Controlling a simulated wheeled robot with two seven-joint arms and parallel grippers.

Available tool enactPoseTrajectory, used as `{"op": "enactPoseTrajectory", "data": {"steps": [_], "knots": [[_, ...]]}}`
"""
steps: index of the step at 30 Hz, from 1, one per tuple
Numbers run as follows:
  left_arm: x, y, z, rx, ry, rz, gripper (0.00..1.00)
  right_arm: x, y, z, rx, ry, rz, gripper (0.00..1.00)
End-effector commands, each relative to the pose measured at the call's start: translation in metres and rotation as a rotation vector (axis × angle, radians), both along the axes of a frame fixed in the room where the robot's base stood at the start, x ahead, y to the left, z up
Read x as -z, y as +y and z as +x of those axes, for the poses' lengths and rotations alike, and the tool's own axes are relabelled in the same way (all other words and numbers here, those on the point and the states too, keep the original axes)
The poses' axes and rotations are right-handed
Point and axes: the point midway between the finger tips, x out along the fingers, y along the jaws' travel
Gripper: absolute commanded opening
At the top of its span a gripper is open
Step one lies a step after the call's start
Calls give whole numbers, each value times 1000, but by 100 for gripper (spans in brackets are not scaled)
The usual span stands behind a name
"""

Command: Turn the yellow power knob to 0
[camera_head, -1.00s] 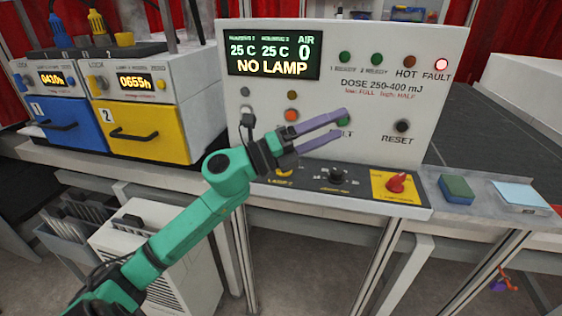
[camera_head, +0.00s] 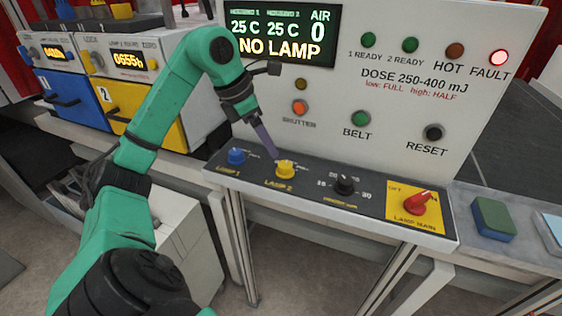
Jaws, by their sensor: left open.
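The yellow knob (camera_head: 285,169) sits on the dark sloping control strip, labelled LAMP 2. My left gripper (camera_head: 270,150) points down just above and to the left of this knob. Its purple fingers are seen edge-on and overlap, so the gap between them hardly shows; they are open. Whether the fingertips touch the knob I cannot tell. The pointer position and scale of the yellow knob are too small to read. My right gripper is not in view.
A blue knob (camera_head: 236,156) is left of the yellow one; a black knob (camera_head: 344,185) and a red LAMP MAIN switch (camera_head: 416,204) are to its right. The upright panel (camera_head: 470,90) with buttons rises behind. A green-and-blue block (camera_head: 493,219) lies on the right ledge.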

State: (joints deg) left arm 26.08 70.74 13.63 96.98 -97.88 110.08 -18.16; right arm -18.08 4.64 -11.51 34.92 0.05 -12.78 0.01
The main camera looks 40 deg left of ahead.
Motion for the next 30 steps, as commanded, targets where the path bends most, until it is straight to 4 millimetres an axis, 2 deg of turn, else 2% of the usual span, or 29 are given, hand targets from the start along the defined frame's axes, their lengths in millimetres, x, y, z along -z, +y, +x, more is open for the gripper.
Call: {"op": "enactPoseTrajectory", "data": {"steps": [2, 5, 9, 13, 19, 20, 24, 26, 30], "knots": [[21, -5, 8, 3, 5, -6, 78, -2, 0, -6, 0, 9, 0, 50], [44, -10, 17, 3, 5, -6, 78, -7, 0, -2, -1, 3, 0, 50], [67, -14, 27, 1, 2, -6, 78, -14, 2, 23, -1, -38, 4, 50], [77, -15, 30, 2, 1, -3, 78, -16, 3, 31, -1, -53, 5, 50], [78, -15, 30, 2, 0, -2, 78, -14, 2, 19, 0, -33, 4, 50], [78, -15, 30, 2, 0, -2, 74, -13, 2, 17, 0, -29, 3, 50], [78, -15, 30, 2, 0, -2, 21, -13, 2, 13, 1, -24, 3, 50], [78, -15, 30, 2, 0, -2, 0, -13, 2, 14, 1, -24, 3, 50], [77, -15, 30, -1, -1, -2, 0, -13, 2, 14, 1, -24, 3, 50]]}}
